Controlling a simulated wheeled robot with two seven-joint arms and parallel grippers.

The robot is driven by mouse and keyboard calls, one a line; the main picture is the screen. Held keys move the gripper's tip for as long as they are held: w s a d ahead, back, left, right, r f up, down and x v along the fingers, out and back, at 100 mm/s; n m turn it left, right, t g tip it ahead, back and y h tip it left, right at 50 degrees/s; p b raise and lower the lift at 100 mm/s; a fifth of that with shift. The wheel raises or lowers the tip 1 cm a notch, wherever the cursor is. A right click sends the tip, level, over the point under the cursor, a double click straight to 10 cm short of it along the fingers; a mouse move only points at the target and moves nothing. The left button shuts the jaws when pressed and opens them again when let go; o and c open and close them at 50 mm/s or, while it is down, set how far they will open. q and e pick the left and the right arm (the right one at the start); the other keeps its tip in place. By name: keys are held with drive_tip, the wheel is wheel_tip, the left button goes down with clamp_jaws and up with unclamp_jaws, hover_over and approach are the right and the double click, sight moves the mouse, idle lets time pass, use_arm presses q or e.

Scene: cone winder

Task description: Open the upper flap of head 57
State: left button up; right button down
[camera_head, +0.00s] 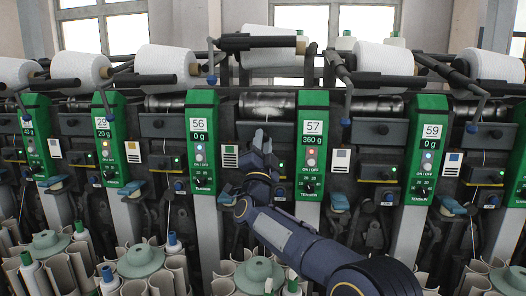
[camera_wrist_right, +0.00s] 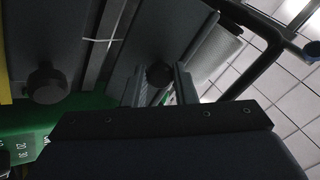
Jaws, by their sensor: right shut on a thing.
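The green panel of head 57 (camera_head: 312,127) reads 360 g. Left of it is a dark grey upper flap (camera_head: 244,130), partly hidden by my right gripper. My right gripper (camera_head: 262,140) is up against this flap. In the right wrist view the two fingers of my right gripper (camera_wrist_right: 160,86) stand on either side of a round black knob (camera_wrist_right: 160,73) and are shut on it. The grey flap surface (camera_wrist_right: 138,45) lies behind the knob. I cannot tell how far the flap is tilted. My left gripper is not in view.
Green panel 56 (camera_head: 202,140) stands to the left and green panel 59 (camera_head: 427,140) to the right. A black bar (camera_head: 255,42) crosses above head 57. White yarn cones (camera_head: 382,58) rest along the top. A second black knob (camera_wrist_right: 47,83) shows in the wrist view.

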drive_tip(key=shift+f, duration=0.1)
idle(0.3)
drive_tip(key=c, duration=1.2)
unclamp_jaws()
drive_tip(key=shift+o, duration=0.2)
drive_tip(key=b+v, duration=0.2)
drive_tip(key=v, duration=0.6)
drive_tip(key=shift+w, duration=0.1)
